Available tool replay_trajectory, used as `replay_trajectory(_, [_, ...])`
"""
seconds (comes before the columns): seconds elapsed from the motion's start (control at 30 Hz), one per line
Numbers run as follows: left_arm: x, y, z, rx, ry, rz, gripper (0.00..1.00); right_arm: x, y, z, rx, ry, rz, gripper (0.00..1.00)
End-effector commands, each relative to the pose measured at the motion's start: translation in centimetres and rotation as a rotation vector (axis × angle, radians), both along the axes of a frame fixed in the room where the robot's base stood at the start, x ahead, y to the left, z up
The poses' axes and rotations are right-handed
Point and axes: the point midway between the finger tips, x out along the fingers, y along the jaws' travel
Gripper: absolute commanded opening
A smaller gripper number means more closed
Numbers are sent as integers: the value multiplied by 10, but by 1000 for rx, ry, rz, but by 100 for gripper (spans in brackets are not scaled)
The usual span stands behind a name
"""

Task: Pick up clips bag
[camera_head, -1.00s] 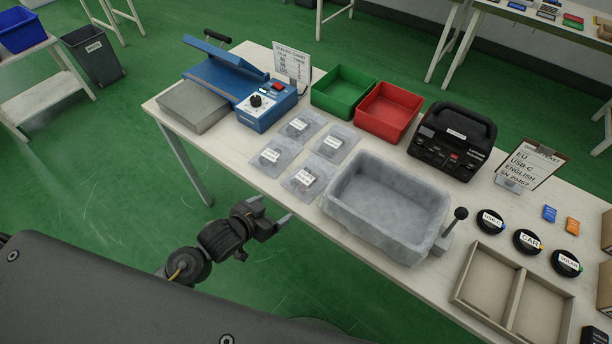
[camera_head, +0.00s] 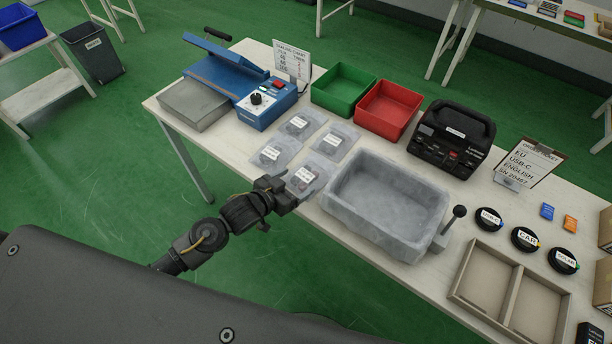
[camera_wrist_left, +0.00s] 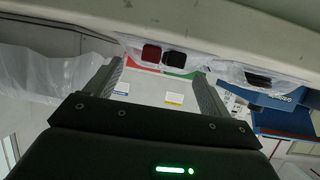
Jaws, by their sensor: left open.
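Several clear bags with white labels lie on the table. In the head view they are a back bag (camera_head: 298,124), a right bag (camera_head: 336,142), a left bag (camera_head: 273,154) and a near bag (camera_head: 306,178). The labels are too small to read, so I cannot tell which is the clips bag. My left gripper (camera_head: 287,184) is open and empty at the table's front edge, beside the near bag and partly covering it. In the left wrist view, a bag with red and black items (camera_wrist_left: 164,55) shows beyond the spread fingers (camera_wrist_left: 158,72). My right gripper is not in view.
A grey stone-like tub (camera_head: 385,205) stands right of the bags. A blue sealer (camera_head: 255,100) stands behind left, with green (camera_head: 342,90) and red (camera_head: 388,110) bins behind. A divided tray (camera_head: 510,295) lies at the right.

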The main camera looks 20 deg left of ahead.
Motion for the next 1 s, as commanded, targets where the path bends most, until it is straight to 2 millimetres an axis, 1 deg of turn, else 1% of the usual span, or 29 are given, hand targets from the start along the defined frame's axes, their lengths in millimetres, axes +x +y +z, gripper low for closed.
replay_trajectory(0.07, [5,-2,0,0,0,1,82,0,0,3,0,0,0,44])
replay_trajectory(0.23, [27,-13,-4,0,0,1,82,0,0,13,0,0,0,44])
replay_trajectory(0.4, [42,-20,-13,0,0,1,82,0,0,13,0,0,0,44])
replay_trajectory(0.67, [44,-21,-16,0,1,0,82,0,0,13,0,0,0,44])
replay_trajectory(0.77, [44,-21,-16,0,1,0,71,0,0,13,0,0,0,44])
replay_trajectory(1.0, [44,-21,-16,1,1,1,40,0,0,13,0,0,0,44])
